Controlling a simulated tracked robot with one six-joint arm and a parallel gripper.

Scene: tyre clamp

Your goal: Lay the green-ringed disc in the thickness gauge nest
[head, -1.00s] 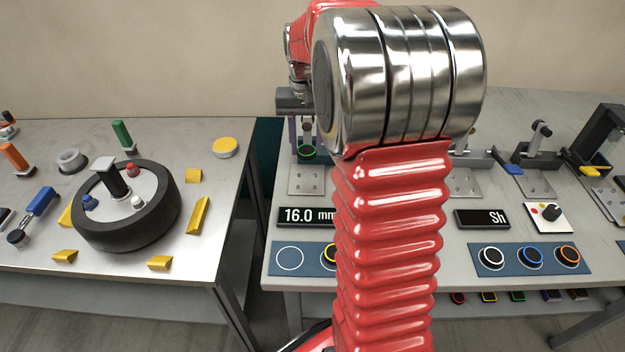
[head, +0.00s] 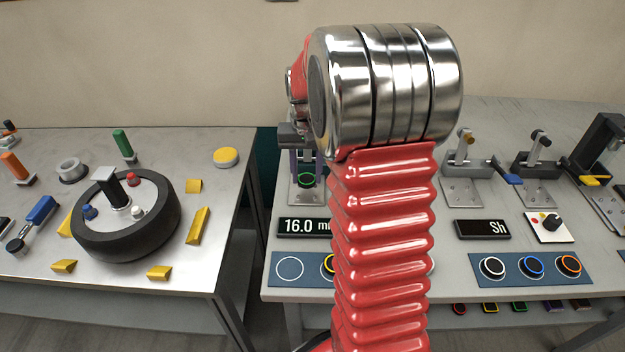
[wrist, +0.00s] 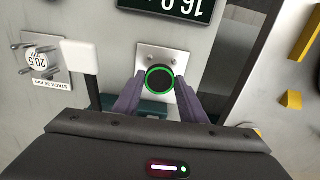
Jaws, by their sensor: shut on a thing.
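The green-ringed disc (head: 306,181) is dark with a bright green rim. It also shows in the wrist view (wrist: 160,78). My gripper (wrist: 159,82) has its two purple fingers shut on the disc, one on each side. The disc is over the grey bolted plate (wrist: 152,52) of the gauge station, which also shows in the head view (head: 304,197) behind the 16.0 mm display (head: 294,227). The disc hides what is directly under it, so I cannot tell whether it touches a nest. My arm hides part of this station in the head view.
A blue mat (head: 310,275) with an empty white circle lies in front of the display. Clamps (head: 466,165) stand on the right, behind another mat (head: 512,282) with several ringed discs. A gap separates this bench from the left table (head: 120,277) with the tyre (head: 150,235).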

